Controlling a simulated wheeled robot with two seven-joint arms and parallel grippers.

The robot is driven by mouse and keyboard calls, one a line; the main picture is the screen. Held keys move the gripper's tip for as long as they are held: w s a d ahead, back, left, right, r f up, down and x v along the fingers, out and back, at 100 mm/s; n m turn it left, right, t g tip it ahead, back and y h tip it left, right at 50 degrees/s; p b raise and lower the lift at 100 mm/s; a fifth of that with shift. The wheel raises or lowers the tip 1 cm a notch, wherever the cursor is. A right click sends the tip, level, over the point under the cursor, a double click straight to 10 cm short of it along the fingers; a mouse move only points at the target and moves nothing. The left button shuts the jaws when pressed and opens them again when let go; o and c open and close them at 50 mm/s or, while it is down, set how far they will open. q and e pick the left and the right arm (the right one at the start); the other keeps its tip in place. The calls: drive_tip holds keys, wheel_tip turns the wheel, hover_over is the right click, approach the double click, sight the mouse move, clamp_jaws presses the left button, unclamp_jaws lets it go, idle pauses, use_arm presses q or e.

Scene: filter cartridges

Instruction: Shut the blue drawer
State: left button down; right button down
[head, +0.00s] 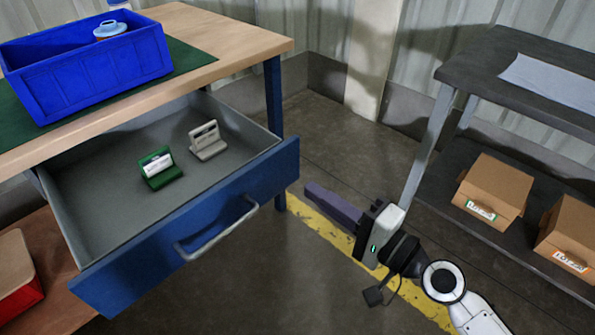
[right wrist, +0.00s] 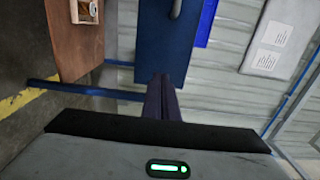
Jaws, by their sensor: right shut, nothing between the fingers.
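The blue drawer (head: 190,236) stands pulled out from under the workbench in the head view, with a grey handle (head: 218,232) on its front. Inside it lie a green holder (head: 160,170) and a light grey holder (head: 207,141). My right gripper (head: 308,190) is shut and empty, to the right of the drawer front and apart from the handle. In the right wrist view the shut fingers (right wrist: 161,80) point toward the blue drawer front (right wrist: 165,48), with part of the handle at the top edge. My left gripper is not in view.
A blue bin (head: 90,75) stands on the wooden workbench (head: 235,42) over a green mat. A dark shelf (head: 510,60) at the right holds cardboard boxes (head: 492,187) on its lower level. A red box (head: 18,280) is at lower left. Floor in front of the drawer is clear.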

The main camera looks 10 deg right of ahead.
sight(285, 171)
drive_tip(key=x, duration=0.6)
idle(0.3)
